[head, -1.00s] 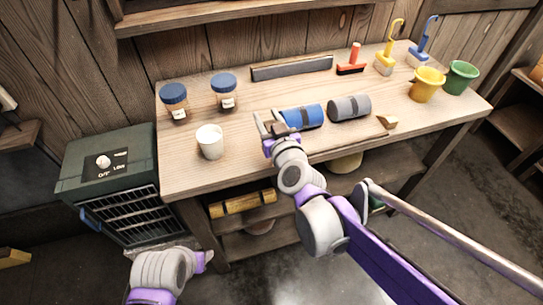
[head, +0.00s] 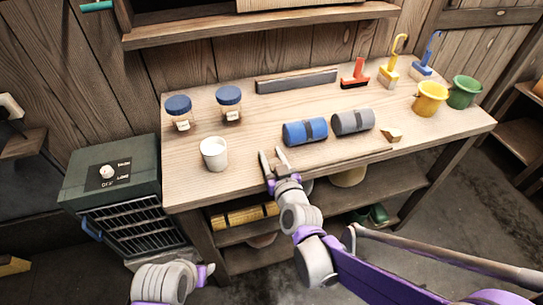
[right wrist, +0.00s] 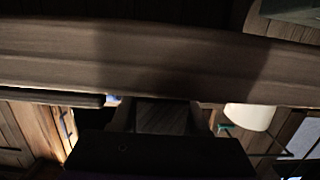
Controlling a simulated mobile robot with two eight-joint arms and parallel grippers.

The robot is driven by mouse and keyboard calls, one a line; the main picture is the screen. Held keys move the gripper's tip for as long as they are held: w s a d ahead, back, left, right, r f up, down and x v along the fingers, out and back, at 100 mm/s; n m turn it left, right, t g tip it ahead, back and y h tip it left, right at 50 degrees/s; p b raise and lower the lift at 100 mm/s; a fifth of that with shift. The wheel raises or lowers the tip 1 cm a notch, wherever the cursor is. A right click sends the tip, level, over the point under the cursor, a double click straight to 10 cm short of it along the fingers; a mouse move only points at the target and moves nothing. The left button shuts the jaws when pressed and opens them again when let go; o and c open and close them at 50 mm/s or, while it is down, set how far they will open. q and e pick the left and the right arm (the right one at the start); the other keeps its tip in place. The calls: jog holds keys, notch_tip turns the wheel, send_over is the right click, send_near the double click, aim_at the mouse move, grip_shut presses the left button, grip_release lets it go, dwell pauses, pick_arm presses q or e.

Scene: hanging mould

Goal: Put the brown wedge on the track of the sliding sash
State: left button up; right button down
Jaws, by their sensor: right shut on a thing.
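My right gripper (head: 273,160) is over the front edge of the workbench, left of the blue roll. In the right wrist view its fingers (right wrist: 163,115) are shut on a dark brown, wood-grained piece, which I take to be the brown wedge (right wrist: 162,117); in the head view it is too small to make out. A pale board (head: 300,5), perhaps the sliding sash, shows at the top edge above a wooden ledge (head: 260,25). I cannot make out its track.
The workbench (head: 245,150) holds a white cup (head: 214,154), two blue-lidded jars (head: 229,104), a blue roll (head: 305,131), a grey roll (head: 353,122), a small tan piece (head: 391,135), hand tools and two pots (head: 430,98).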

jog(key=shift+f, duration=0.1)
jog(key=shift+f, duration=0.15)
jog(key=shift+c, duration=2.1)
grip_release()
jog(key=v, duration=1.1)
jog(key=shift+r+p, duration=0.3)
jog(key=shift+p, duration=0.05)
